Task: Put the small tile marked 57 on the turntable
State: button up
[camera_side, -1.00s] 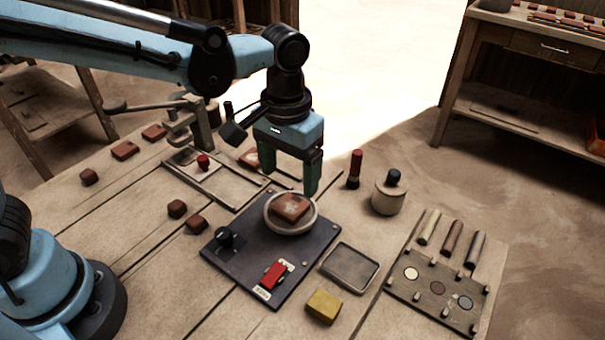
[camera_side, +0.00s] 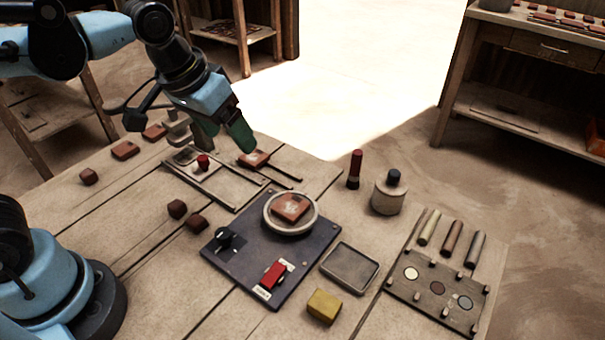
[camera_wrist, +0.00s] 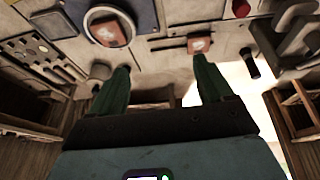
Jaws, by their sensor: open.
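The turntable (camera_side: 291,231) is a pale round disc on a dark panel (camera_side: 232,262). A reddish-brown tile with a pale mark (camera_side: 290,207) lies on it. A second reddish-brown tile (camera_side: 254,159) lies farther back by the rails; it also shows in the wrist view (camera_wrist: 199,44). I cannot read a number on either tile. My gripper (camera_side: 226,143) is open and empty, tilted, above and just left of the second tile in the side view. In the wrist view its green fingers (camera_wrist: 162,74) are wide apart with nothing between them.
A rail frame with a red knob (camera_side: 203,162) is left of the second tile. Several brown blocks lie at the left. A red-topped stick (camera_side: 355,168), a lidded jar (camera_side: 389,192), an empty tray (camera_side: 349,267), a yellow block (camera_side: 323,306) and a tool board (camera_side: 432,291) stand right.

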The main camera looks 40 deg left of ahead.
jog(key=s+a+f+t, duration=0.2)
jog(key=s+a+t, duration=0.1)
jog(key=a, duration=0.2)
jog(key=shift+a+f+y, duration=0.25)
jog(key=shift+a+y, duration=0.1)
jog(key=shift+y, duration=0.05)
